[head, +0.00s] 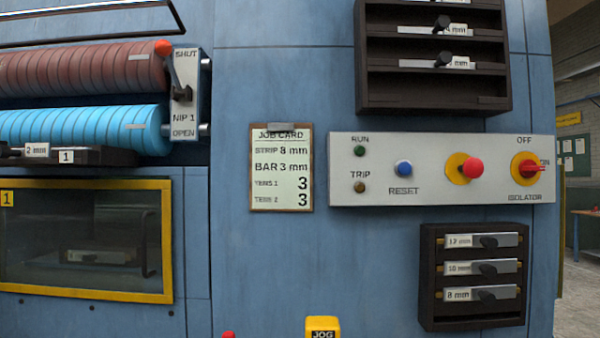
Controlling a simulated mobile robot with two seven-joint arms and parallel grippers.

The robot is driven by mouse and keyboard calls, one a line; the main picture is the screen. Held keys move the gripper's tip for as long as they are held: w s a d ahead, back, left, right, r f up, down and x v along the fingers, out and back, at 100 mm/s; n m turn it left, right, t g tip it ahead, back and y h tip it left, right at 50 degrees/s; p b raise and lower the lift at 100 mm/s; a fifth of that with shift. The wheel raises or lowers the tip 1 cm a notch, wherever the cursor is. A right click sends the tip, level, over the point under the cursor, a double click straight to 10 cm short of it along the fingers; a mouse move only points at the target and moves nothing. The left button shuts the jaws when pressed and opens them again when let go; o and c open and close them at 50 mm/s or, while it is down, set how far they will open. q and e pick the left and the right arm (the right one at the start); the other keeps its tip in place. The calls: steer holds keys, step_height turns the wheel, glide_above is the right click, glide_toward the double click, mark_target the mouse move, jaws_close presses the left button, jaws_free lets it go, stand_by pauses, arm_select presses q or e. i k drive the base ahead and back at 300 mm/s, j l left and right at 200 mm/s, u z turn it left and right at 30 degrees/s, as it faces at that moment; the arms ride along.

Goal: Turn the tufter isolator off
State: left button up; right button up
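The isolator (525,169) is a red rotary handle on a yellow round plate at the right end of the grey control panel (440,192). Its handle lies level and points right, to the ON mark. The OFF mark is above the plate and the word ISOLATOR is below it. Neither of my grippers shows in the head view.
Left of the isolator are a red mushroom button (472,168), a blue RESET button (404,168), a green RUN lamp (359,151) and a TRIP lamp (360,187). Dark racks (427,270) stick out above and below the panel. A yellow JOG box (322,324) is at the bottom.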

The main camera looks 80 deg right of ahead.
mark_target(528, 168)
steer(key=z, duration=1.8)
steer(key=k+z, duration=0.1)
steer(key=z, duration=1.3)
steer(key=k, duration=0.05)
